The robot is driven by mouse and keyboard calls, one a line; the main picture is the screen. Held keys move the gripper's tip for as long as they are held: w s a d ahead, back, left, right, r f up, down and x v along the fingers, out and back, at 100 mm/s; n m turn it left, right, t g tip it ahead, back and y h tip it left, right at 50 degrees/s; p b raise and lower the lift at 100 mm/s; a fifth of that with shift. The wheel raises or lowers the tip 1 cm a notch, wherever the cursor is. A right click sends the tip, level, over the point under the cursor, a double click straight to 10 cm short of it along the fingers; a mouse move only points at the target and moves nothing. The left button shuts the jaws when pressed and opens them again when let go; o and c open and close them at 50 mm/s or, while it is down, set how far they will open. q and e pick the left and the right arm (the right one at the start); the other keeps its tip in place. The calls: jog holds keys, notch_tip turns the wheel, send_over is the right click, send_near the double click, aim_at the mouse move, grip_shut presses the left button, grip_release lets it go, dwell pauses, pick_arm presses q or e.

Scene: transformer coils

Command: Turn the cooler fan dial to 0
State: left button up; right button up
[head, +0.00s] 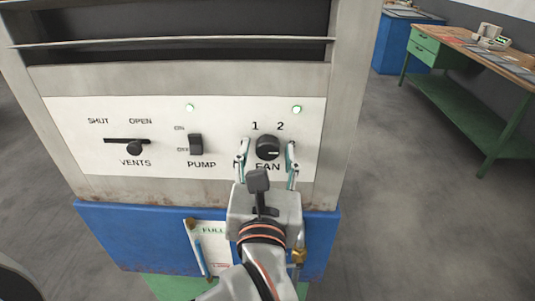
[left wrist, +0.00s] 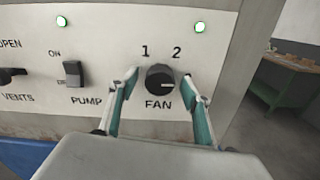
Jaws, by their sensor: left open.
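The fan dial (head: 267,148) is a round black knob on the cooler's white panel, under the numbers 1 and 2 and above the word FAN. It also shows in the left wrist view (left wrist: 158,74), where its white mark points right, below the 2. I see no 0 label around it. My left gripper (head: 266,150) is open, with one finger on each side of the dial; in the left wrist view its fingers (left wrist: 159,83) stand apart from the knob, with gaps on both sides. My right gripper is not in view.
Left of the dial are the black pump switch (head: 196,144) and the vents slider (head: 133,147). Two green lamps (head: 297,109) are lit above. A blue ledge (head: 110,228) with a hanging gauge card lies below. A green workbench (head: 462,60) stands far right, with open floor between.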

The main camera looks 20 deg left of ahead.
pick_arm(q)
jog(key=c, duration=1.1)
jog(key=shift+f, duration=0.1)
jog(key=shift+f+n+b, duration=0.15)
jog(key=shift+n+b, duration=1.45)
jog(key=shift+n, duration=0.3)
jog(key=shift+n+b, duration=0.4)
jog(key=shift+n, duration=0.9)
jog(key=shift+r+n, duration=0.2)
jog(key=shift+n, duration=0.7)
jog(key=n, duration=0.3)
jog(key=shift+n, duration=0.4)
jog(key=n, duration=0.2)
jog(key=shift+n, duration=0.3)
jog(key=n, duration=0.3)
jog(key=shift+n, duration=0.3)
jog(key=n, duration=0.3)
jog(key=shift+n, duration=0.3)
jog(key=n, duration=0.4)
jog(key=shift+f+n, duration=0.1)
jog(key=shift+n, duration=0.2)
jog(key=n, duration=0.3)
jog(key=shift+n, duration=0.3)
jog(key=n, duration=0.4)
jog(key=shift+b, duration=0.3)
jog(key=shift+n, duration=1.1)
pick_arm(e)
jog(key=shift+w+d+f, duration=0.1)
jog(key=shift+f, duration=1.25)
